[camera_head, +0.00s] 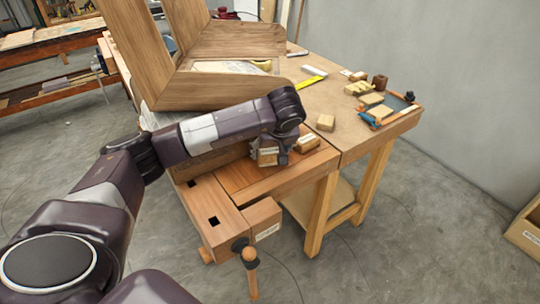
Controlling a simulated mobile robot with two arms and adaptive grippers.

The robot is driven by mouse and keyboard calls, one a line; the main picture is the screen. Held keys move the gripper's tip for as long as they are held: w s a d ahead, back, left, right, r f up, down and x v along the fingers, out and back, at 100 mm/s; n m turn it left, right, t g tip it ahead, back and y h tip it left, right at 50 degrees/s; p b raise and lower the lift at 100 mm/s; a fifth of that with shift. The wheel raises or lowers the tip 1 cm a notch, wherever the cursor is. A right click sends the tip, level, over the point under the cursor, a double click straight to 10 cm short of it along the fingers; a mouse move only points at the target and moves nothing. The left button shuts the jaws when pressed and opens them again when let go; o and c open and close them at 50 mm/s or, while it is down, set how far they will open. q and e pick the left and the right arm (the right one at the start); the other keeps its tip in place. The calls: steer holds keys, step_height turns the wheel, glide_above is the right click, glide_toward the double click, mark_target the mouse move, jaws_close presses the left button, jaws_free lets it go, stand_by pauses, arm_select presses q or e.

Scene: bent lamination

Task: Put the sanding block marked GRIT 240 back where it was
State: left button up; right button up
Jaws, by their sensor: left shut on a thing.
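My left gripper (279,153) is low over the front part of the workbench, below its dark wrist. It is shut on a small tan wooden block with a pale label (268,157). The label is too small to read, and the wrist and fingers hide part of the block. I cannot tell whether the block touches the bench top. A second labelled wooden block (307,144) sits just right of the gripper. A plain tan block (325,122) lies farther right on the bench. My right gripper is not in view.
A large bent wooden lamination (225,90) stands behind my left arm. The workbench (345,135) also carries a yellow strip (309,83), several small wood pieces (360,88) and a dark tray (395,103) at right. A vise handle (250,255) juts from the front. A wooden box (525,232) stands right.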

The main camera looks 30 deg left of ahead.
mark_target(270, 157)
arm_select(q)
steer(key=shift+f, duration=0.85)
steer(key=shift+a+f+p, duration=0.15)
steer(key=shift+f+p, duration=0.15)
steer(key=shift+p, duration=0.2)
steer(key=shift+a+f, duration=0.1)
steer(key=shift+f, duration=0.2)
steer(key=o, duration=1)
steer(key=b+v, duration=0.1)
steer(key=v, duration=1.1)
steer(key=shift+b, duration=0.4)
